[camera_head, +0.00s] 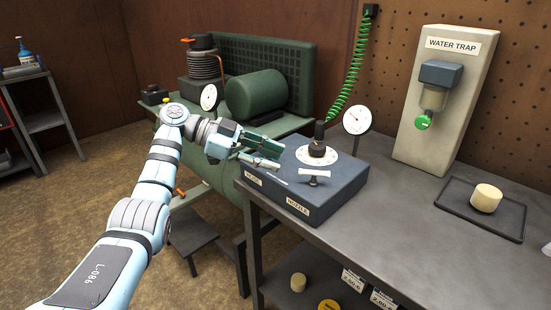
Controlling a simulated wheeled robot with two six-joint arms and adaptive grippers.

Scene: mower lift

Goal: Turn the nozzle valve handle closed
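The nozzle valve handle (314,173) is a small white crossbar on a dark stem. It stands on the front right of a blue-grey valve box (335,190), above the NOZZLE label (297,207). My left gripper (270,152) reaches in from the left over the box's left end. It is left of the nozzle handle and apart from it. Its dark green finger parts point right, with a pale bar just below them. I cannot tell whether the fingers are open or shut. A second label (253,178) is partly legible on the box's left front. My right gripper is out of view.
A dial with a black knob (317,150) stands on the box, with a round gauge (357,119) behind it. A water trap (440,95) and a tray (483,222) with a pale cylinder are farther right. The grey bench top (400,220) between is clear. A green compressor (256,95) stands behind my arm.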

